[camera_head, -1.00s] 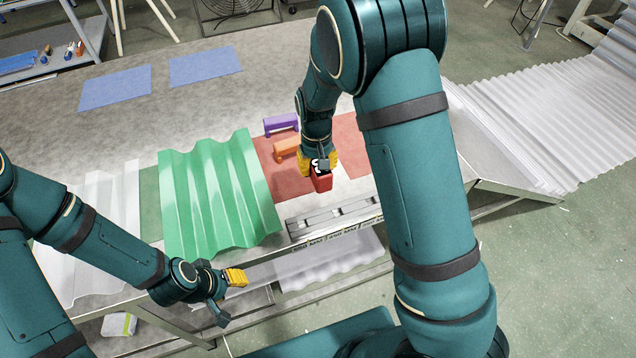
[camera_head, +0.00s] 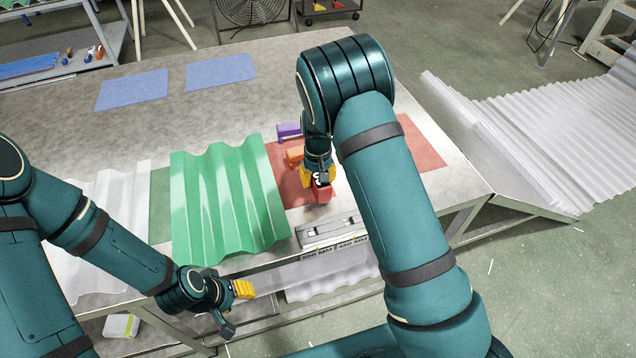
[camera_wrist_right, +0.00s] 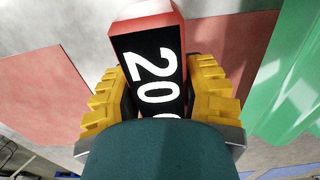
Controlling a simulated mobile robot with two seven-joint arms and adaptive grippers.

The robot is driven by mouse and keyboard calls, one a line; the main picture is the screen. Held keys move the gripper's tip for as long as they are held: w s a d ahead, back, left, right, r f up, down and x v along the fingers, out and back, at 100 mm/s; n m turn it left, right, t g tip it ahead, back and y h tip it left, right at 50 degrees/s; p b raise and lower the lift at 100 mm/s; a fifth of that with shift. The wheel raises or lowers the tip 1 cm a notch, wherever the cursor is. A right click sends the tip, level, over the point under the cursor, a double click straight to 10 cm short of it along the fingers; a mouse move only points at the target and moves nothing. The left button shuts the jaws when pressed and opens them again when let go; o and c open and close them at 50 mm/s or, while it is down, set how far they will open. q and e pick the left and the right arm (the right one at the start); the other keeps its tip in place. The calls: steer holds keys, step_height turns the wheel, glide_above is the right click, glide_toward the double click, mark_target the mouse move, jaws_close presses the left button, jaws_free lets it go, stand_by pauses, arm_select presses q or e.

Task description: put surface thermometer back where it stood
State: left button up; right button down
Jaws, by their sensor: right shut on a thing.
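The surface thermometer (camera_head: 321,195) is a small red block with a dark display. In the right wrist view the thermometer (camera_wrist_right: 146,60) shows large white digits reading "20" and part of another. My right gripper (camera_head: 318,178) is shut on it, with a yellow finger on either side. It is by the front edge of the red mat (camera_head: 422,146), behind the grey metal rail; whether its underside touches the table is unclear. My left gripper (camera_head: 236,306) is open and empty in front of the table's front edge.
A green corrugated sheet (camera_head: 222,205) lies left of the thermometer. Orange (camera_head: 294,155) and purple (camera_head: 288,131) blocks stand behind it to the left. The grey rail (camera_head: 330,231) lies along the front edge. Two blue mats (camera_head: 220,70) lie at the back; the table around them is clear.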

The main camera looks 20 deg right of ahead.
step_height(320, 180, down, 2)
steer(key=shift+f, duration=0.1)
steer(key=shift+f, duration=0.1)
steer(key=c, duration=0.5)
jaws_free()
steer(key=shift+r, duration=0.25)
step_height(320, 180, up, 12)
steer(key=shift+f+p, duration=0.1)
steer(key=shift+p, duration=0.75)
